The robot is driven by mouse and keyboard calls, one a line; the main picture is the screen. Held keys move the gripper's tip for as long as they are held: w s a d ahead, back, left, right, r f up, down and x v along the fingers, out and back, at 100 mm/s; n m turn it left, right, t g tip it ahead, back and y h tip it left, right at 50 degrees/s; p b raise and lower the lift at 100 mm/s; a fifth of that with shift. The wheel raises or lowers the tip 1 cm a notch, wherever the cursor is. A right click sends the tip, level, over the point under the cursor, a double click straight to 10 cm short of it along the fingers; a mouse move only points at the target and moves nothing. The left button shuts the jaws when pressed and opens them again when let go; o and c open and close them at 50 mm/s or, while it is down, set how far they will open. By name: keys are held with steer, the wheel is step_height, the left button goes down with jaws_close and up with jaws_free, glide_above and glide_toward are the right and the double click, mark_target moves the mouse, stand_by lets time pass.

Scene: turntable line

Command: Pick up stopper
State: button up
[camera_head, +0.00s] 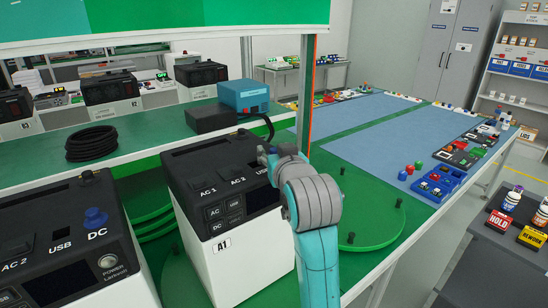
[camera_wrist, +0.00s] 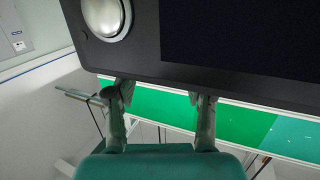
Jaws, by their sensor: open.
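A blue knob-like plug, which looks like a stopper, stands on the DC port (camera_head: 96,217) of the black power station at the lower left in the head view. My gripper (camera_head: 267,157) is well to its right, at the top right of the power station marked A1 (camera_head: 215,165), partly hidden by my own wrist. In the wrist view my gripper (camera_wrist: 164,95) is open, its two fingers apart with nothing seen between them. A dark panel with a round silver button (camera_wrist: 103,17) lies just beyond the fingertips. No stopper shows in the wrist view.
A green turntable (camera_head: 370,215) with short black posts lies right of my arm. Small coloured parts and trays (camera_head: 437,186) stand on the blue-topped table. A teal box (camera_head: 243,95) and a coiled black cable (camera_head: 91,143) are on the green bench behind. A post rises behind my gripper.

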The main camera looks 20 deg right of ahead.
steer(key=shift+w+f, duration=0.1)
steer(key=shift+w, duration=0.75)
steer(key=c, duration=1)
steer(key=shift+o, duration=0.2)
